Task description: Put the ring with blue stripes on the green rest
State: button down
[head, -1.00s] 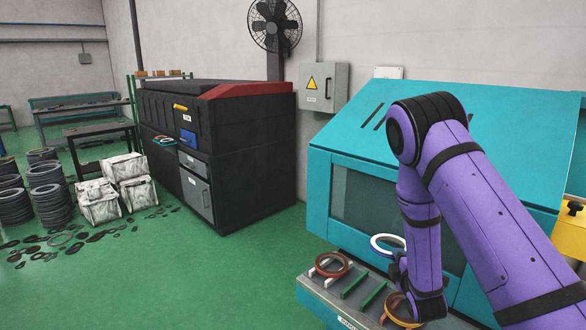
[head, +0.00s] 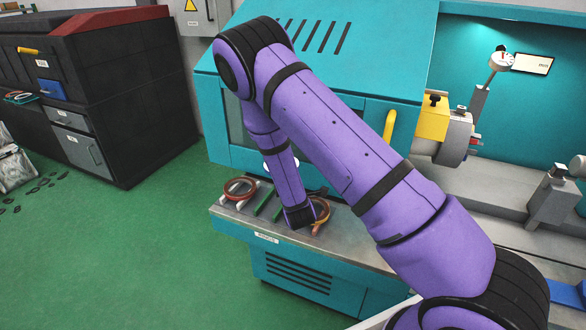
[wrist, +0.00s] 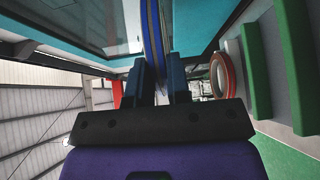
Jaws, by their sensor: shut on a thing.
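The ring with blue stripes (wrist: 153,35) is seen edge-on in the wrist view, gripped upright between the fingers of my gripper (wrist: 157,78). In the head view only a white bit of it (head: 267,166) shows left of my forearm, which hides most of it and the gripper. The green rest shows in the head view as two parallel green bars (head: 263,203) on the grey shelf. It also shows in the wrist view (wrist: 255,70) at right. The held ring is apart from the bars.
A brown-red ring (head: 240,190) lies on white bars left of the green rest. An orange-brown ring (head: 321,214) lies to its right, partly behind my forearm. The teal machine (head: 230,110) rises close behind the shelf (head: 232,214).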

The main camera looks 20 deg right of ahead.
jog(key=shift+s+a+f+m+g+h, duration=0.15)
jog(key=shift+s+a+f+m+h, duration=0.25)
jog(key=shift+a+f+h, duration=0.35)
jog(key=shift+s+a+f+m+g+h, duration=0.15)
jog(key=shift+a+f+m+h, duration=0.35)
jog(key=shift+a, duration=0.45)
jog(key=shift+s+a+f+m+g+h, duration=0.1)
jog(key=shift+s+a+f+m+h, duration=0.2)
jog(key=shift+a+f+m+h, duration=0.35)
jog(key=shift+a+r, duration=0.15)
jog(key=shift+a, duration=0.15)
jog(key=shift+f, duration=2.85)
jog(key=shift+f, duration=0.7)
jog(key=shift+r, duration=0.1)
jog(key=shift+r, duration=1.9)
